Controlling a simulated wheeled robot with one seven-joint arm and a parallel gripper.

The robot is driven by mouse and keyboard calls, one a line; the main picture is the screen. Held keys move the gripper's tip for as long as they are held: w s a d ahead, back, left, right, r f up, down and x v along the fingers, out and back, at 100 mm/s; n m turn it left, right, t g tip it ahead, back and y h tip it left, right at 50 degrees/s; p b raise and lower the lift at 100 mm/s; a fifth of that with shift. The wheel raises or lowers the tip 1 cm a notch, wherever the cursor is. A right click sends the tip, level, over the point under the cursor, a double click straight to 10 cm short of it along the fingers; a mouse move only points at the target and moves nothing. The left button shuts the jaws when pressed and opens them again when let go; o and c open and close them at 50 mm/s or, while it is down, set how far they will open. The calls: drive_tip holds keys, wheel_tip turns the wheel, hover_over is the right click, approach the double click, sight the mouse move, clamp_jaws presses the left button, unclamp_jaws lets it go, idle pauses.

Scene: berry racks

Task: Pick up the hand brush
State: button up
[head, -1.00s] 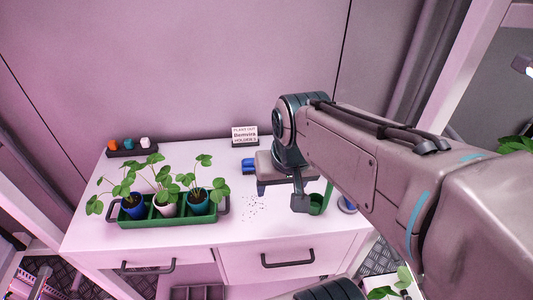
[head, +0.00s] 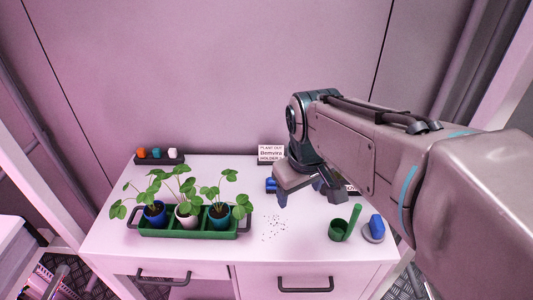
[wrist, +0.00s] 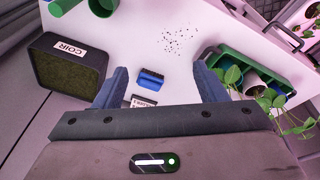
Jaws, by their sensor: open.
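The hand brush (wrist: 150,79) is blue with a dark bristle edge and lies on the white table. In the wrist view it sits between my two fingers, nearer the left one, and nothing touches it. In the head view only part of the brush (head: 271,185) shows, beside my gripper's left finger. My gripper (wrist: 160,70) is open and empty, above the table; it also shows in the head view (head: 309,195). The gap between brush and fingers in height is hard to tell.
Dark specks (head: 274,228) lie on the table. A green tray (head: 190,232) with potted plants stands left. A green cup (head: 340,229) and a blue item on a round base (head: 376,227) stand right. A sign (head: 271,153) stands behind. A COIR box (wrist: 68,70) is near the left finger.

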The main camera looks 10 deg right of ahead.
drive_tip(key=w+f+n+g+b, duration=0.35)
drive_tip(key=w+n, duration=0.85)
drive_tip(key=w, duration=0.8)
drive_tip(key=shift+t, duration=0.45)
wheel_tip(320, 180, down, 9)
drive_tip(key=shift+a+r+b, duration=0.15)
drive_tip(key=shift+r+b, duration=0.05)
drive_tip(key=shift+b, duration=0.2)
drive_tip(key=shift+d+f, duration=0.15)
drive_tip(key=shift+f, duration=1.2)
drive_tip(key=shift+d+f, duration=0.15)
drive_tip(key=shift+f, duration=1.15)
drive_tip(key=c, duration=1.1)
drive_tip(key=shift+c, duration=0.4)
drive_tip(key=shift+r, duration=0.15)
